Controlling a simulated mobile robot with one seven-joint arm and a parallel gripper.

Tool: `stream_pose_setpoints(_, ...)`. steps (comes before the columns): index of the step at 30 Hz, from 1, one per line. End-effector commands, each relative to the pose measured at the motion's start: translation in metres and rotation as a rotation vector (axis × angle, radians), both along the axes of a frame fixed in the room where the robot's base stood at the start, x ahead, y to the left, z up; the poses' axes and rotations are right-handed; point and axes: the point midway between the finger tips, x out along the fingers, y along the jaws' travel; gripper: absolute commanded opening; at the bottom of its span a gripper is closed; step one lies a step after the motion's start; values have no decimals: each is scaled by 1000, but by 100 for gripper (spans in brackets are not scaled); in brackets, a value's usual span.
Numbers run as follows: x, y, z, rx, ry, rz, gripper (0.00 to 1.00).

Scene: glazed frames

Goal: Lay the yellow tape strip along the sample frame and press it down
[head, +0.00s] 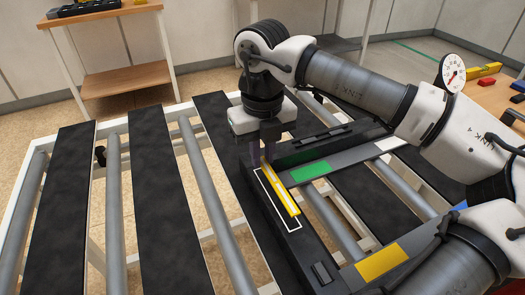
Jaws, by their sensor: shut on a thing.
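The yellow tape strip (281,190) shows in the head view, long and narrow with a pale line along it. It is over the left bar of the dark sample frame (320,245), inside or over a white outlined rectangle (293,229). My gripper (263,152) points down at the strip's far end and is shut on it. The fingers are dark and partly hidden against the frame. I cannot tell whether the strip touches the bar.
The frame lies on a rack of black slats (163,205) and grey rollers. A green patch (311,171), a yellow patch (381,262) and a white patch (390,144) mark its bars. A wooden shelf (125,80) stands behind. A dial gauge (453,72) is at right.

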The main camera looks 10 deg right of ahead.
Motion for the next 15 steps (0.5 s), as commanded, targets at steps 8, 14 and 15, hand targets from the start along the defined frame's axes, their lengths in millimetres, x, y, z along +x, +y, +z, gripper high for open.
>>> stream_pose_setpoints(8, 0, 0, -12, 0, 0, 0, 0)
stream_pose_setpoints(14, 0, 0, -20, 0, 0, -1, 0)
stream_pose_setpoints(15, 0, 0, -22, 0, 0, -1, 0)
